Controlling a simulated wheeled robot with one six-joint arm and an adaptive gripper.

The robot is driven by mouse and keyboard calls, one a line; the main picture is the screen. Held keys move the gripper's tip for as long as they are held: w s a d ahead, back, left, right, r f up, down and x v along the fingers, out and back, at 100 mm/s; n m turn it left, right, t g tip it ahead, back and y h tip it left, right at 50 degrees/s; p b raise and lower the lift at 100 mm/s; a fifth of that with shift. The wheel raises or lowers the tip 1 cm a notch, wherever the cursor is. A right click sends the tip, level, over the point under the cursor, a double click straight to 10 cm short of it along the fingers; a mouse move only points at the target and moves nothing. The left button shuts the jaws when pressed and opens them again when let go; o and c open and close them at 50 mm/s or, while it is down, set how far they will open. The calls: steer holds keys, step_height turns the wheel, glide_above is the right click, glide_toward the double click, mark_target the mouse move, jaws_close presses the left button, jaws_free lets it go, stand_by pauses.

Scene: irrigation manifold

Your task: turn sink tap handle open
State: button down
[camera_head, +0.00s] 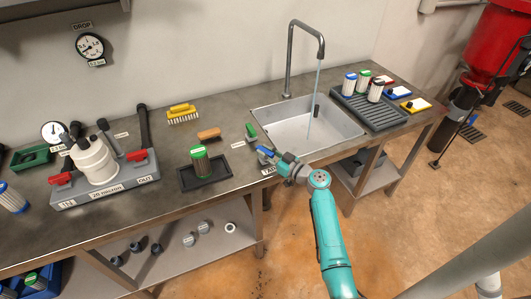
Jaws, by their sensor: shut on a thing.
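The sink tap handle is blue (264,151) and sits at the bench's front edge, left of the sink, by a small label. My gripper (272,155) reaches it from the right and is shut on it; the fingers hide part of the handle. The grey gooseneck spout (289,60) stands behind the sink basin (335,128). A thin stream of water (315,95) falls from the spout into the basin.
A drying rack (372,112) with several cartridges stands right of the sink. A black tray (203,178) with a green-topped cartridge (199,160), an orange-brown block (209,134) and a yellow brush (182,112) lie left. A filter housing (94,158) stands farther left.

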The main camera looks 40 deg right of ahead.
steer(key=shift+n+y, duration=0.3)
steer(key=shift+y, duration=0.2)
steer(key=c, duration=1)
jaws_free()
steer(key=v, duration=1.2)
